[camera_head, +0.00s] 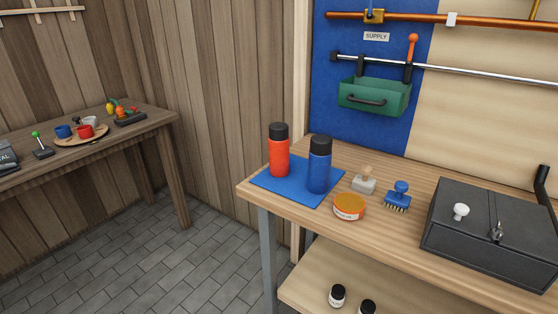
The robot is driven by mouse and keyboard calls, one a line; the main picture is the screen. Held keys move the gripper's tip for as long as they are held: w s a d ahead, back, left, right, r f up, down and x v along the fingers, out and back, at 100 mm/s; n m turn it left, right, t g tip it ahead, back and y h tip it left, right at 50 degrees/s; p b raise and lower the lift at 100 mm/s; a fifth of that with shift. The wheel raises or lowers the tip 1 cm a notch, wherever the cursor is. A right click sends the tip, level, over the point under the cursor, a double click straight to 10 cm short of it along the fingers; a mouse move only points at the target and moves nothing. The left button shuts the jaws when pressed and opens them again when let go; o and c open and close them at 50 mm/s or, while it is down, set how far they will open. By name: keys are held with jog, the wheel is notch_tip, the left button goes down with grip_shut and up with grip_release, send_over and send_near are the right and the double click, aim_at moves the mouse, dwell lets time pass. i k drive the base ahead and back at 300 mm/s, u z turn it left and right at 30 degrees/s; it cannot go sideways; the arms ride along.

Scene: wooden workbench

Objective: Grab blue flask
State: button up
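The blue flask (319,166) has a dark cap and stands upright on a blue mat (272,187) at the left end of the wooden workbench. A red-orange flask (279,154) with a dark cap stands on the same mat, just left of and slightly behind the blue one. Nothing covers the blue flask in this view. My gripper is not in view.
An orange-lidded round tin (349,207), a stamp-like item (364,181) and a blue brush (398,196) sit right of the flask. A black box (488,232) fills the right side. A green bin (375,99) hangs behind. A second table (150,124) stands left.

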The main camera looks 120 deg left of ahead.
aim_at(320, 152)
jog(key=u, duration=4.15)
